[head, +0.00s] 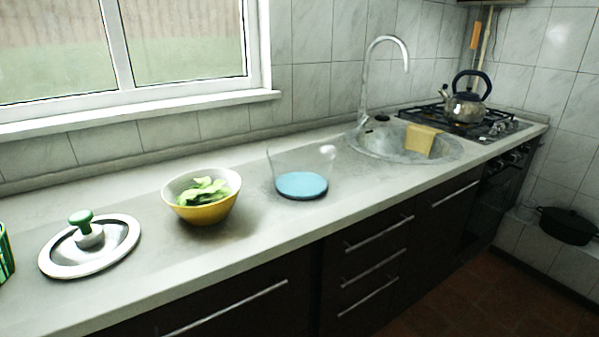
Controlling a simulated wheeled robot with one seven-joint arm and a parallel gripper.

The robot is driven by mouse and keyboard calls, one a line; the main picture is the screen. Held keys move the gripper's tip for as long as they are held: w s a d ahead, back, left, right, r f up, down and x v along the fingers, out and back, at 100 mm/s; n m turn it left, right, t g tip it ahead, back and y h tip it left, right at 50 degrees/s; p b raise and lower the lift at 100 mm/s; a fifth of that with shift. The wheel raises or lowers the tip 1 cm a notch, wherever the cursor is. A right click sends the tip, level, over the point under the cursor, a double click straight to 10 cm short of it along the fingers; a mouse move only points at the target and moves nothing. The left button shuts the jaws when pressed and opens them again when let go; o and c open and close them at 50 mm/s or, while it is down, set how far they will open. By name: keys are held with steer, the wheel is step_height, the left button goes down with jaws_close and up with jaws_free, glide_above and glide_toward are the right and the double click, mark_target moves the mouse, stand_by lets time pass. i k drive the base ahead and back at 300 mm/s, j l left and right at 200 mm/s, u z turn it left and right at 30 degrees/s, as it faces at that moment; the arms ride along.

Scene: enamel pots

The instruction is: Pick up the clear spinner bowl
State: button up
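The clear spinner bowl (301,184) stands upright on the counter, in the middle of the head view. Its see-through walls are faint, and a blue disc shows at its bottom. A spinner lid (110,246) with a green and white knob lies flat on the counter at the left. My gripper is not in view.
A yellow bowl (205,209) holding green leaves stands left of the clear bowl. A sink (385,145) with a tall tap (366,85) and yellow cloth (421,140) is to the right. A kettle (465,106) sits on the hob. The counter before the clear bowl is free.

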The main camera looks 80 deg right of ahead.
mark_target(301, 170)
steer(key=k+l+z, duration=0.15)
steer(key=l+z, duration=0.15)
steer(key=z, duration=0.15)
steer(key=l+z, duration=0.4)
steer(key=k+l+z, duration=0.1)
steer(key=l, duration=0.75)
steer(key=k+l+z, duration=0.15)
steer(key=l, duration=0.7)
steer(key=l+z, duration=0.1)
steer(key=l, duration=0.75)
